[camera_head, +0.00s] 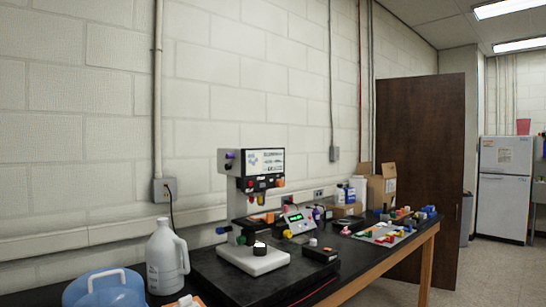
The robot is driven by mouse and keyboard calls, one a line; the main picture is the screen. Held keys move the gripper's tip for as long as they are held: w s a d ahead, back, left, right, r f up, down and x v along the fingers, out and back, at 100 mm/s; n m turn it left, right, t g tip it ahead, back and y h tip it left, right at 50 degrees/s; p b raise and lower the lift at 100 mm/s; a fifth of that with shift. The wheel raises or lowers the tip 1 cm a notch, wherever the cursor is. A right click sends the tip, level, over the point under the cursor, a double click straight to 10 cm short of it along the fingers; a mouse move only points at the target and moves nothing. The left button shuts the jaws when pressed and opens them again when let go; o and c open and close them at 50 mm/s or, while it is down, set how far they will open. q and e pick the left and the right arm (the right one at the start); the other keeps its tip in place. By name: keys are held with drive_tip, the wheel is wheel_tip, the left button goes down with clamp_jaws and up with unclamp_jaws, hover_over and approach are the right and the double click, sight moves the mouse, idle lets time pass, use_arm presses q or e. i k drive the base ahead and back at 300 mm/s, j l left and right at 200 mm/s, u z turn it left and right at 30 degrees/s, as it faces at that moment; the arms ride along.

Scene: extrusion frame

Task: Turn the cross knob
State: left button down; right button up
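A white and dark bench machine (238,200) stands on the black table, with a labelled panel at its top and a white base plate. Several small coloured knobs stick out of it, among them an orange one (280,182) on the right side and a green one (241,240) low on the left. They are too small to tell which, if any, is the cross knob. A small round dark part with a light top (259,248) sits on the base plate. Neither of my grippers is in view.
The black table (215,285) also holds a white jug (165,262), a blue container (100,290), a grey box with a green display (297,222), and small coloured parts (385,235). Cardboard boxes (382,188) stand behind. A brown door (420,150) and white fridge (505,185) are farther right.

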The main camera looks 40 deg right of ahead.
sight(288, 233)
drive_tip(key=z, duration=1.3)
drive_tip(key=i+l+z, duration=0.1)
drive_tip(key=i+l, duration=0.9)
